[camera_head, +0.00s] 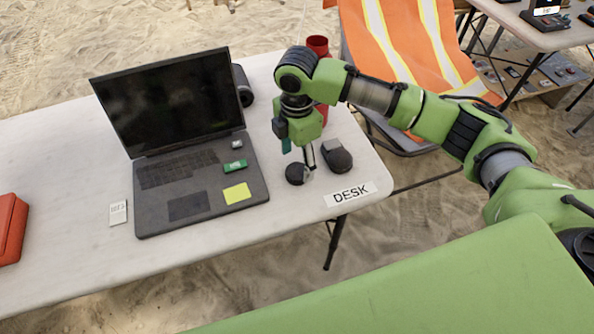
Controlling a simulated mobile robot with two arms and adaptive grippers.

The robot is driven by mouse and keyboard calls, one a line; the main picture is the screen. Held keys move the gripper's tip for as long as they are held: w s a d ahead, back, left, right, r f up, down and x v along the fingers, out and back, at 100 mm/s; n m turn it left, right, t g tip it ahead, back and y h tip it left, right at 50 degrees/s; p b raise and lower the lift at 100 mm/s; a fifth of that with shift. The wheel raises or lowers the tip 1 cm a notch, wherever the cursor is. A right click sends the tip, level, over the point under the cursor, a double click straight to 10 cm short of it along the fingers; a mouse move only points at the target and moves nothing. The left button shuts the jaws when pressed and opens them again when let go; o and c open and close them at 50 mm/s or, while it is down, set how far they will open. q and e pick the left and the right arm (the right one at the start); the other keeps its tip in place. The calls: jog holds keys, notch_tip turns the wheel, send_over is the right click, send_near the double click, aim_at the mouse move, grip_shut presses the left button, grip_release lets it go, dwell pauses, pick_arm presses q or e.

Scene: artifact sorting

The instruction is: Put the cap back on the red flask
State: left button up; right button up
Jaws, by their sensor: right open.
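The red flask (318,44) stands upright at the back right of the desk. My right wrist hides much of it; only its top and a strip lower down show. A small dark round thing (294,174), which looks like the cap, is on the desk just right of the laptop. My right gripper (309,162) points down from above, its fingertips close beside this dark thing at its upper right. The gripper is open; I cannot tell whether it touches the thing. My left gripper is out of view.
A laptop (208,185) stands open left of my right gripper. A dark mouse-like object (337,157) lies close on the right. A dark cylinder (243,86) is behind the laptop. A red case (10,228) lies at the left edge. An orange-draped chair (390,50) stands behind the desk.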

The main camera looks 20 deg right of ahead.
aim_at(296, 172)
jog(key=f, duration=0.5)
jog(key=shift+w+a, duration=0.15)
jog(key=shift+w, duration=0.05)
jog(key=shift+r, duration=0.1)
jog(key=c, duration=0.7)
